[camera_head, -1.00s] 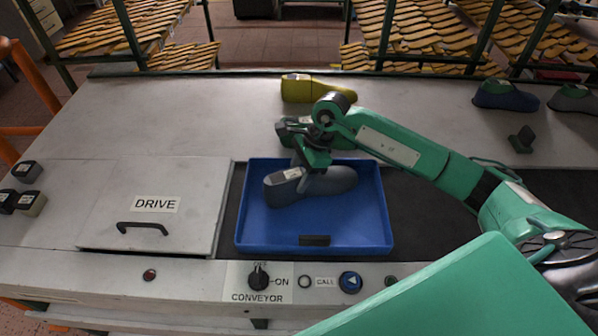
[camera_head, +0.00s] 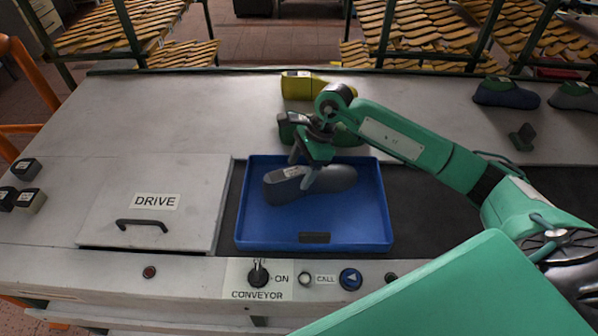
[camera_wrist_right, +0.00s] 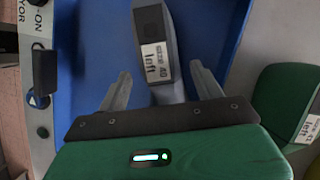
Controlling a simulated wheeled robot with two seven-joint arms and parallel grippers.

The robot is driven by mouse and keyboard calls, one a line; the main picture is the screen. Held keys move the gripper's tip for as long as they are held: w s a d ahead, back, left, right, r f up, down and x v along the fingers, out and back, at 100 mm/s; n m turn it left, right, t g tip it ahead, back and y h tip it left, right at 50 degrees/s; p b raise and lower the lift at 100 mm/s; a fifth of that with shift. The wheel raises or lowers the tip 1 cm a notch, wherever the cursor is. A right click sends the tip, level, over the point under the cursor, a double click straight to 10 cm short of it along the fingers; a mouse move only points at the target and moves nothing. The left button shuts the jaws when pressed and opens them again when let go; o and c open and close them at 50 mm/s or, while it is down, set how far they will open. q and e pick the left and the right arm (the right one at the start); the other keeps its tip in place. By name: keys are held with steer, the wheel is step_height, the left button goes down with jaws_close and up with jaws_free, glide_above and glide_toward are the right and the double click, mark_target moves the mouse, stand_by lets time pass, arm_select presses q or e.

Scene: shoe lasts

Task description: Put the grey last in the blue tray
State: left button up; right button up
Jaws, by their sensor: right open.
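The grey last (camera_head: 335,180) lies on its side or sole, I cannot tell which, inside the blue tray (camera_head: 315,240), toward its far half. In the right wrist view its labelled end (camera_wrist_right: 153,35) lies between my fingers. My right gripper (camera_head: 301,172) is at the last's left part, just above the tray. Its two fingers stand apart, one on each side of the last, with gaps visible in the right wrist view (camera_wrist_right: 160,72). The tray's near half is empty apart from a dark patch on the front wall. My left gripper is out of view.
A green last (camera_head: 345,136) stands just behind the tray, partly hidden by my right arm. A yellow last (camera_head: 303,88) is farther back. A drive cover (camera_head: 150,205) is left of the tray.

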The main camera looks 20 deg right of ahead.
steer(key=b+v, duration=0.2)
steer(key=v, duration=0.8)
steer(key=shift+r+b, duration=0.25)
steer(key=shift+b, duration=0.15)
